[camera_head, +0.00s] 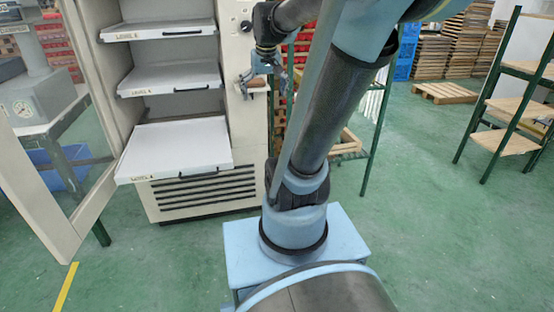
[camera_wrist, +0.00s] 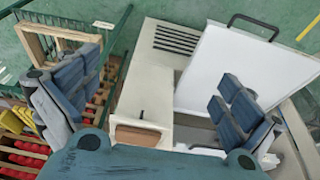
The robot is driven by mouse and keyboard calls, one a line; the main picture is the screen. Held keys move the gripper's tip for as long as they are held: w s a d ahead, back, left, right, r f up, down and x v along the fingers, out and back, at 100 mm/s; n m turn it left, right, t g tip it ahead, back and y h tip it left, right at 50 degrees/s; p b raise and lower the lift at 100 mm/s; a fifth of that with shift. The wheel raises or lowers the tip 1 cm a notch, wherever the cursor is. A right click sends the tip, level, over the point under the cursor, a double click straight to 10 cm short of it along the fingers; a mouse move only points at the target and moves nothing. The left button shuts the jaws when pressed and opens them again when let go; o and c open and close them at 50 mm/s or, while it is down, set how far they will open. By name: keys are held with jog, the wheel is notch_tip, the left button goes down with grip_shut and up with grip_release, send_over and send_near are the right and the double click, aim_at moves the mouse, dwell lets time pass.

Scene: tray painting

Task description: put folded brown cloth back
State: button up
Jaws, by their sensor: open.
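My gripper (camera_wrist: 157,85) is open, with its blue-grey fingers spread wide and nothing visible between them. In the head view, my gripper (camera_head: 259,70) is at the front of the pale cabinet's right-hand panel. A small flat brown piece (camera_wrist: 137,137) shows low in the wrist view, in a pale frame on that panel and partly hidden by my gripper's body. It may be the folded brown cloth, but I cannot be sure. I see no cloth held.
The pale cabinet (camera_head: 240,150) has several white pull-out trays, the lowest tray (camera_head: 175,147) extended furthest. An open glazed door (camera_head: 50,215) stands at left. A green-framed rack (camera_head: 375,120) with red and wooden items stands right of the cabinet. Green floor (camera_head: 430,220) is clear at right.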

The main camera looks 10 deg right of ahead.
jog(key=s+f+g, duration=0.1)
jog(key=s+f, duration=1.4)
jog(key=s, duration=0.3)
jog(key=shift+s+f, duration=0.3)
jog(key=shift+d, duration=0.15)
